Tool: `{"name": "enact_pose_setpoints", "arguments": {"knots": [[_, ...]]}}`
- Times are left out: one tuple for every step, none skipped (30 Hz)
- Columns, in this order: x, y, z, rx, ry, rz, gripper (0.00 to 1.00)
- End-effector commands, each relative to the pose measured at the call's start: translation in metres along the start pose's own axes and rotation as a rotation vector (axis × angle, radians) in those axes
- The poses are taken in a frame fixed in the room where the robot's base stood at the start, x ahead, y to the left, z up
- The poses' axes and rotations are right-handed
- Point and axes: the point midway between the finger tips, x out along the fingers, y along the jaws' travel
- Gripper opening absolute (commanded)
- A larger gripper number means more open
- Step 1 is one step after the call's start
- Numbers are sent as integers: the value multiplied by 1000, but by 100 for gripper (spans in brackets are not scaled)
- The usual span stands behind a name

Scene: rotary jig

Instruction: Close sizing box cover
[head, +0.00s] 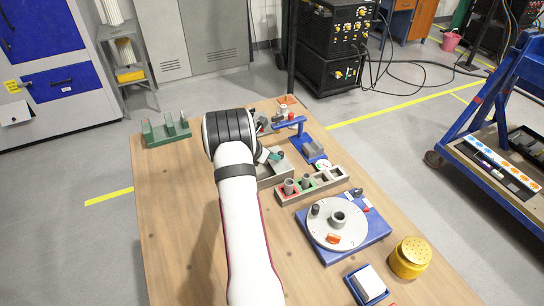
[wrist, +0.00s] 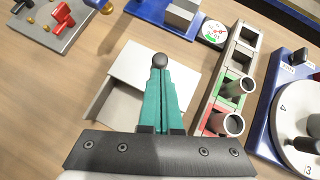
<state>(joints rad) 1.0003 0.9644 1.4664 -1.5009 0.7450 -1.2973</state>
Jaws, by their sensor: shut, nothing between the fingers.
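The sizing box (head: 268,183) is a pale grey box on the wooden table, partly hidden behind my arm in the head view. In the wrist view its light flat cover (wrist: 133,64) shows beneath my fingers, with a shaded gap at the lower left. I cannot tell how far the cover is shut. A dark round knob (wrist: 160,60) shows right at my fingertips; I cannot tell whether they touch it. My gripper (wrist: 160,72), with teal fingers, is shut and empty over the box. It also shows in the head view (head: 277,156).
A sorting rack (head: 312,186) with red and green compartments and grey cylinders stands right of the box. A blue-based rotary dial (head: 338,222), a yellow shaker (head: 409,257) and a blue tray (head: 367,283) are nearer. A blue stand (head: 308,148) is behind.

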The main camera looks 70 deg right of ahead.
Motion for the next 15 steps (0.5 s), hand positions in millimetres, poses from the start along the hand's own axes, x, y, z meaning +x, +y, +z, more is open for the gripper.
{"name": "enact_pose_setpoints", "arguments": {"knots": [[0,-2,2,3,-6,-3,0],[-2,-2,0,3,-5,-3,0],[-8,-2,-6,1,-4,-2,0],[-13,-1,-12,0,-3,-2,0],[-20,0,-18,-2,-3,0,0],[-29,0,-27,-3,-1,2,0],[-39,1,-28,0,-2,3,0],[-49,1,-26,1,-4,4,0],[-62,1,-26,2,-3,4,0],[-71,1,-27,1,-3,4,0],[-80,1,-27,1,-3,4,0],[-91,1,-27,3,-2,4,0],[-98,1,-27,1,-2,4,0],[-104,1,-27,1,-2,3,0],[-112,1,-28,2,-1,3,0]]}}
